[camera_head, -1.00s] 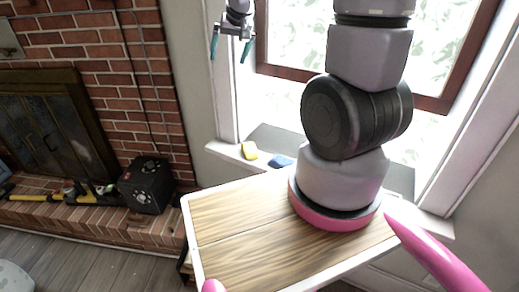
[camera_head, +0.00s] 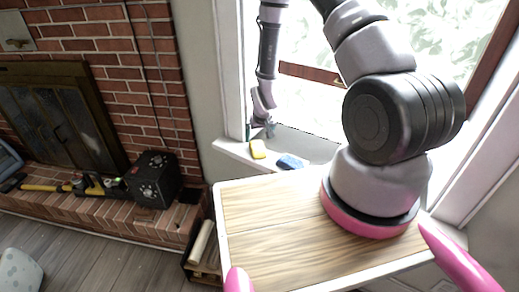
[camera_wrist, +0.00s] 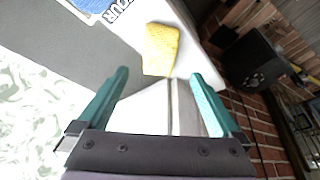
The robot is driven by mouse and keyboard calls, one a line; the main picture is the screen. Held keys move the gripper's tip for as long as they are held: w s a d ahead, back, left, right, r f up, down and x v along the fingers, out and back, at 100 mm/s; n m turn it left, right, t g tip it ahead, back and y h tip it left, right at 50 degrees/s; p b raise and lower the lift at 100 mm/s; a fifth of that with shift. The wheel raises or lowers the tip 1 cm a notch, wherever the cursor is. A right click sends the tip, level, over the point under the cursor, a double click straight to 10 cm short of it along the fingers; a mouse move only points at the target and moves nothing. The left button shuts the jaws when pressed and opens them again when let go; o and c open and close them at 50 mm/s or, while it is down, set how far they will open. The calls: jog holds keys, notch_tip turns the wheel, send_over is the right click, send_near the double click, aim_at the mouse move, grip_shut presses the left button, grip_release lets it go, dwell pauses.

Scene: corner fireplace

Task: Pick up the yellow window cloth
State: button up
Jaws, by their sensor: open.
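The yellow window cloth (camera_head: 258,149) lies on the white window sill, near its left end. In the wrist view the yellow cloth (camera_wrist: 160,49) lies ahead of and roughly between the fingertips, a little beyond them. My gripper (camera_wrist: 158,78) is open, its two teal fingers apart with nothing between them. In the head view my gripper (camera_head: 260,130) hangs just above and behind the cloth by the window; its fingers are small and partly hidden there.
A blue cloth (camera_head: 290,162) lies on the sill (camera_head: 232,150) to the right of the yellow one. A black box (camera_head: 154,179) sits on the brick hearth at left.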

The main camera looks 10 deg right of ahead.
aim_at(258, 146)
jog(key=x, duration=0.8)
jog(key=shift+w+f, duration=0.2)
jog(key=shift+f, duration=0.1)
jog(key=c, duration=1.4)
jog(key=shift+o, duration=0.2)
jog(key=shift+r, duration=5.05)
